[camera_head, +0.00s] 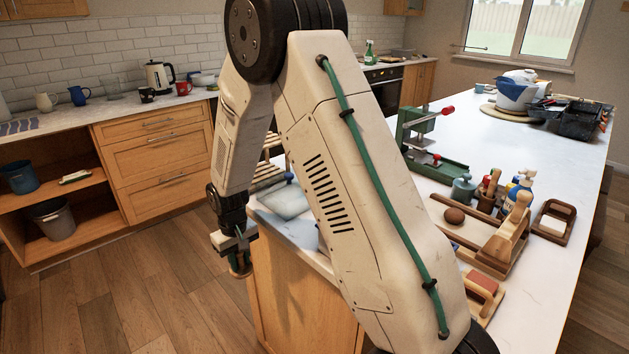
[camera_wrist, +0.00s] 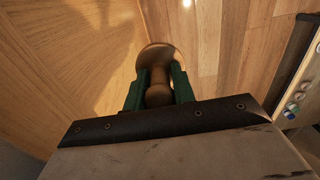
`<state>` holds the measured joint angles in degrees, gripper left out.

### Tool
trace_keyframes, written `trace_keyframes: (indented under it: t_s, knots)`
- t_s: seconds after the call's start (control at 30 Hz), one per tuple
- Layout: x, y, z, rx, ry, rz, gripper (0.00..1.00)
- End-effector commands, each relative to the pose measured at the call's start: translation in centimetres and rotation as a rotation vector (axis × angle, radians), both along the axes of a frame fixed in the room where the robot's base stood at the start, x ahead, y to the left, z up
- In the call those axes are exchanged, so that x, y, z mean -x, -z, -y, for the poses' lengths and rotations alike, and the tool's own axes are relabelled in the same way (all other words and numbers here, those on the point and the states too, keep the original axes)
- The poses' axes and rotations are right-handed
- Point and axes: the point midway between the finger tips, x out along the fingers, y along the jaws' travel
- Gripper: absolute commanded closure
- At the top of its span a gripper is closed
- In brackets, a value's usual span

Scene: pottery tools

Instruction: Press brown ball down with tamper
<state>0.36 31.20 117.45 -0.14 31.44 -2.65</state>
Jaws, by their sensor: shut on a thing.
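My gripper (camera_wrist: 159,85) shows in the wrist view with two green fingers shut on a brown wooden tool with a round end, which looks like the tamper (camera_wrist: 157,57). In the head view my gripper (camera_head: 238,258) hangs at the left, off the end of the island and above the floor. The tamper is small and partly hidden there. The brown ball (camera_head: 454,215) rests on a wooden board or tray (camera_head: 470,240) on the island at the right, well apart from my gripper.
The white island top (camera_head: 540,255) holds a green press (camera_head: 425,140), a pale wooden tool (camera_head: 508,230), several bottles and jars, and a small wooden tray (camera_head: 568,208). My arm hides part of the near island. The wooden cabinet (camera_head: 155,150) stands at the left.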

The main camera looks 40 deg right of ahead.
Motion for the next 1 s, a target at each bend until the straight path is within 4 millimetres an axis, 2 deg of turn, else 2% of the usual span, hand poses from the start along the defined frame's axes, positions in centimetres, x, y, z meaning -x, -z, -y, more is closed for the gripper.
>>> trace_keyframes:
  t_s: [0.13,0.27,0.4,0.5,0.7,1.0]
  knots:
    - [-1.2,-6.2,1.3,0.0,-0.09,0.013,1.0]
    - [-1.2,-12.9,3.0,0.002,-0.229,0.014,1.0]
    - [0.5,-20.3,5.3,0.003,-0.447,0.013,1.0]
    - [3.1,-23.6,7.5,0.002,-0.656,0.007,1.0]
    - [8.3,-26.7,11.5,0.0,-1.042,0.004,1.0]
    - [13.0,-28.9,14.3,0.0,-1.379,0.003,1.0]
